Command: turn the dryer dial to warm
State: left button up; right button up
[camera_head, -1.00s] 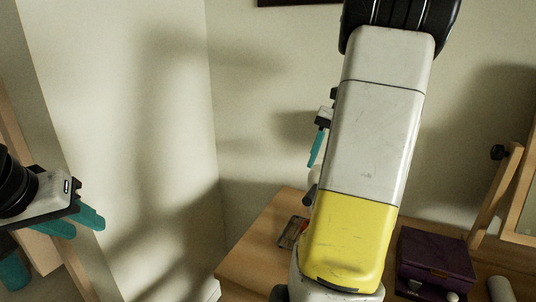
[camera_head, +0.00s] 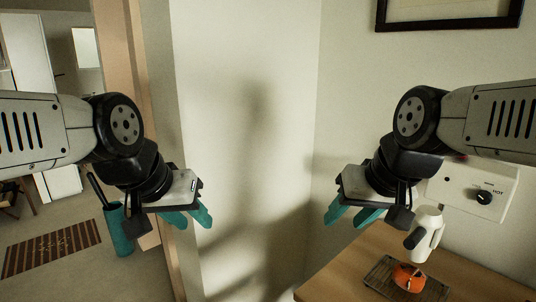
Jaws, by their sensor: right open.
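The dryer unit is a white wall box (camera_head: 455,187) at the right, partly hidden behind my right arm. Its black dial (camera_head: 484,197) shows on the front, with HOT printed at its upper right and a smaller, unreadable label above. I cannot tell where the dial points. A white dryer handpiece (camera_head: 429,222) with a dark end is below the box. My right gripper (camera_head: 352,215) is open and empty, left of the box and apart from the dial. My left gripper (camera_head: 187,216) is open and empty, far to the left in front of the wall.
A wooden counter (camera_head: 350,268) at the lower right bears a dark tray (camera_head: 378,275) with an orange object (camera_head: 408,278). A picture frame (camera_head: 450,24) hangs above. A doorway post (camera_head: 130,60) is at the left, with a teal container (camera_head: 118,230) and striped rug (camera_head: 50,248) beyond.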

aim_at(485, 197)
jog(key=z, duration=1.4)
